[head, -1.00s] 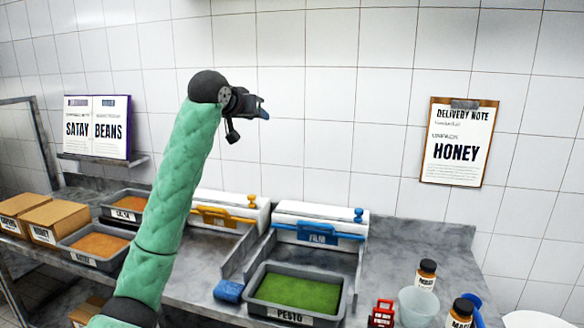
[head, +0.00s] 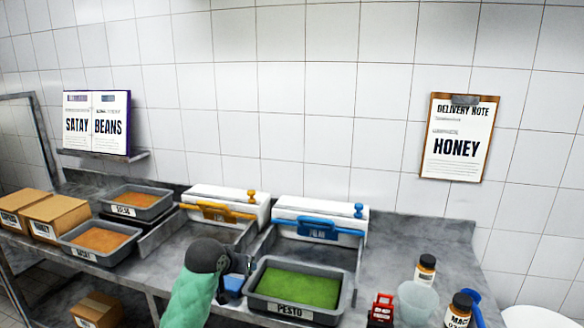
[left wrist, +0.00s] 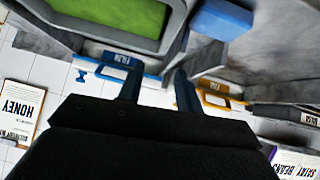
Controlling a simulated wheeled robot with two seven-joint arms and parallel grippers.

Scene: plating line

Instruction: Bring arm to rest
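My left arm comes in from the bottom of the head view, and its gripper (head: 248,264) is low, at the left edge of the pesto tray (head: 346,297). In the left wrist view the two fingers of this gripper (left wrist: 157,84) stand apart with nothing between them. The gripper is open and empty. My arm partly hides a blue block (head: 233,285) beside the tray; the block also shows in the left wrist view (left wrist: 221,19). My right gripper is in neither view.
Bean-coloured trays (head: 68,243) and cardboard boxes (head: 57,220) stand at left. Yellow-handled (head: 240,194) and blue-handled (head: 330,212) dispensers stand along the wall. A red object (head: 381,309), a clear cup (head: 417,300) and brown bottles (head: 426,270) stand at right. The air above the counter is clear.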

